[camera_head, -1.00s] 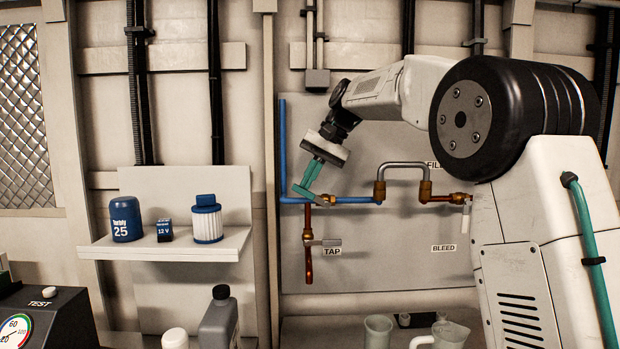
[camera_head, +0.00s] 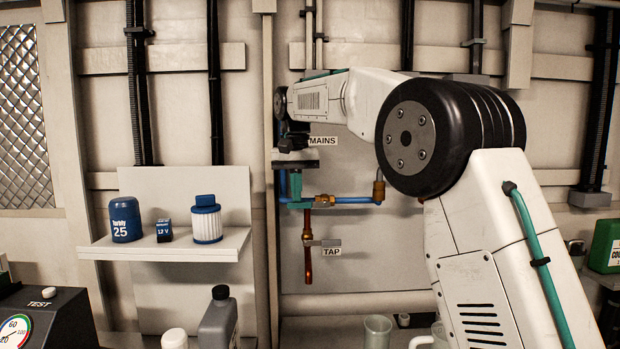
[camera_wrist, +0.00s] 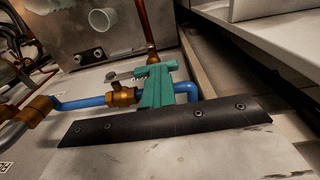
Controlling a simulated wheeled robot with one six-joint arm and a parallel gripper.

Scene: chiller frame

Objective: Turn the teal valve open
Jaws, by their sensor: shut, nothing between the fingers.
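My gripper (camera_head: 299,204) points down over the left end of the blue pipe run, with its teal fingers shut. In the wrist view my gripper (camera_wrist: 160,80) reaches out past a dark bar, with nothing seen between the fingers. A brass valve body (camera_head: 325,201) sits on the blue pipe to the right of the fingers; it also shows in the wrist view (camera_wrist: 122,96), close to them. Teal surfaces overlap there, so I cannot clearly separate the valve's teal handle from my fingers or tell whether they touch.
The MAINS label (camera_head: 323,141) is above. Below, a copper pipe (camera_head: 308,265) carries the grey TAP lever (camera_head: 322,243). Blue pipe (camera_head: 350,200) runs right toward a brass fitting (camera_head: 378,191). A shelf (camera_head: 165,246) with a filter (camera_head: 207,220) stands at left.

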